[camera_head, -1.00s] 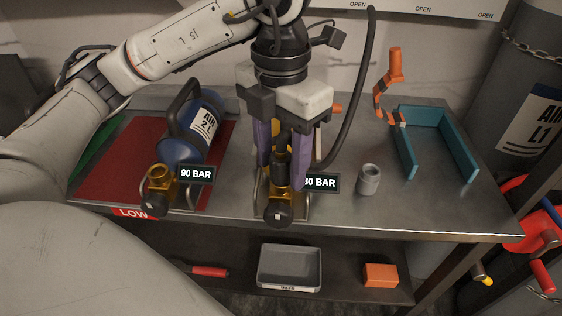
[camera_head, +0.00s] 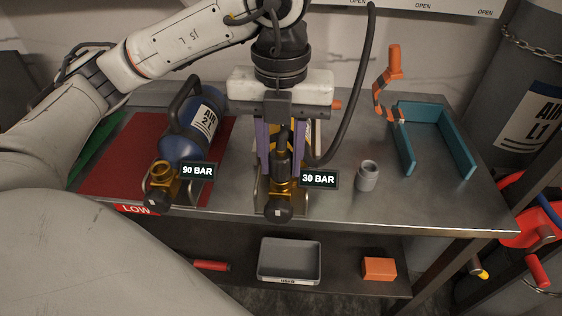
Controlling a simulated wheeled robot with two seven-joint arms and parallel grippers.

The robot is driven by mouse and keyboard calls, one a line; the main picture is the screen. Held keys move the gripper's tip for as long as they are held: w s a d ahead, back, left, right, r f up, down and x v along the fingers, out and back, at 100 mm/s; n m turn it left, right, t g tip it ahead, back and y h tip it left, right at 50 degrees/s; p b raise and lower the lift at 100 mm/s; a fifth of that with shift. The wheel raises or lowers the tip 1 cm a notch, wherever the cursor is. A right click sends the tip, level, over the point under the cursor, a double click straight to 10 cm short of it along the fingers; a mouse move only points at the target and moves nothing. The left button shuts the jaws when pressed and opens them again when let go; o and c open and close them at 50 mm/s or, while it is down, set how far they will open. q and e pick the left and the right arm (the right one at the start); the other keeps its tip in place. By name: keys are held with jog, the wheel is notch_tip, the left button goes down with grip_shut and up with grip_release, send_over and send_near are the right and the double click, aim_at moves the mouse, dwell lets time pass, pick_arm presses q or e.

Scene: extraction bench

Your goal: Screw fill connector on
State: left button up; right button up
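The black fill connector (camera_head: 283,158) stands upright on the brass valve (camera_head: 281,188) of the cylinder beside the 30 BAR display (camera_head: 319,179). A black hose (camera_head: 352,110) curves down to the connector from the upper right. My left gripper (camera_head: 281,172) points down over this valve, its purple fingers on either side of the connector. Gaps show between the fingers and the connector, so it looks open. The gripper hides most of the cylinder behind the valve. Whether the connector's thread is engaged cannot be seen. My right gripper is out of view.
A blue AIR 2 cylinder (camera_head: 186,140) with a 90 BAR display (camera_head: 197,171) lies on the red mat (camera_head: 105,178) to the left. A grey cup (camera_head: 367,176), an orange clamp (camera_head: 390,85) and an empty teal cradle (camera_head: 459,150) stand to the right. The bench front between them is clear.

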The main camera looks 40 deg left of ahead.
pick_arm(q)
jog(key=m+b, duration=0.1)
jog(key=m, duration=0.1)
jog(key=shift+f+m, duration=0.2)
jog(key=shift+m, duration=0.2)
jog(key=m, duration=0.3)
jog(key=shift+r, duration=0.15)
jog(key=m+b, duration=0.1)
jog(key=m, duration=0.5)
jog(key=o, duration=1.2)
jog(key=shift+c, duration=0.2)
